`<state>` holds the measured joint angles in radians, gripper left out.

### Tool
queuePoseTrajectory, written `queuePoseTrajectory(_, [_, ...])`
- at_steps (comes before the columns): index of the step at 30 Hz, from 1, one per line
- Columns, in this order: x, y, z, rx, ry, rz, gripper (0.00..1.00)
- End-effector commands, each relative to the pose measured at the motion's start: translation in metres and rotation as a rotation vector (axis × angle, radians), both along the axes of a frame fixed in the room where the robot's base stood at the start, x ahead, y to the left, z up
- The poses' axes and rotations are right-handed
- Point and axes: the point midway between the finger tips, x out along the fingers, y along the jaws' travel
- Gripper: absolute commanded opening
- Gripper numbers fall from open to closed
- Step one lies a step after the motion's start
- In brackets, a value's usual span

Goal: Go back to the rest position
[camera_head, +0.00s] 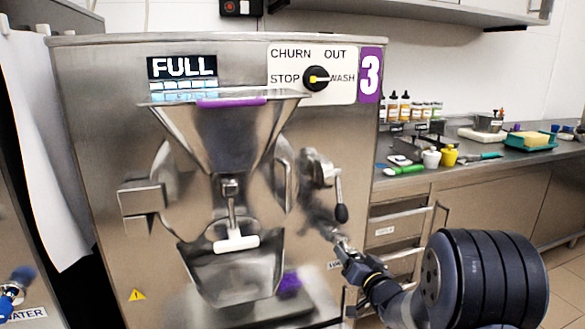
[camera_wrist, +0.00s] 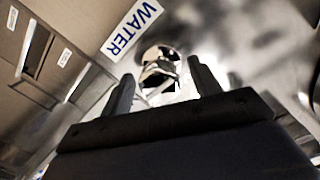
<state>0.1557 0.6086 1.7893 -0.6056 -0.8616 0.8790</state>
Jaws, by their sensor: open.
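My gripper (camera_head: 340,240) is in front of the lower right of the batch freezer (camera_head: 100,130), below a lever with a black knob (camera_head: 341,212). It is small and blurred there. In the wrist view my gripper (camera_wrist: 163,85) shows two dark fingers spread apart. Nothing is clearly held between them. A shiny metal fitting (camera_wrist: 160,68) shows beyond the gap, beside a WATER label (camera_wrist: 131,30). I cannot tell how far off the fitting is.
The freezer shows FULL on its display (camera_head: 182,67), a selector knob (camera_head: 316,78) and a purple 3. A hopper (camera_head: 225,130) sits above a metal container (camera_head: 232,275). At right, a counter (camera_head: 480,170) holds bottles, cups and a sponge tray, with drawers (camera_head: 395,225) below.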

Motion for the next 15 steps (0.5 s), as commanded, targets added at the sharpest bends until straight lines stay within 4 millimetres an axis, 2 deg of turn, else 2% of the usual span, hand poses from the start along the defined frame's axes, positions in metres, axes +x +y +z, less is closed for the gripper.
queuePoseTrajectory(5, [-0.022,-0.007,0.002,0.003,0.002,-0.002,0.59])
queuePoseTrajectory(15, [-0.085,-0.027,0.006,0.003,0.003,-0.004,0.59])
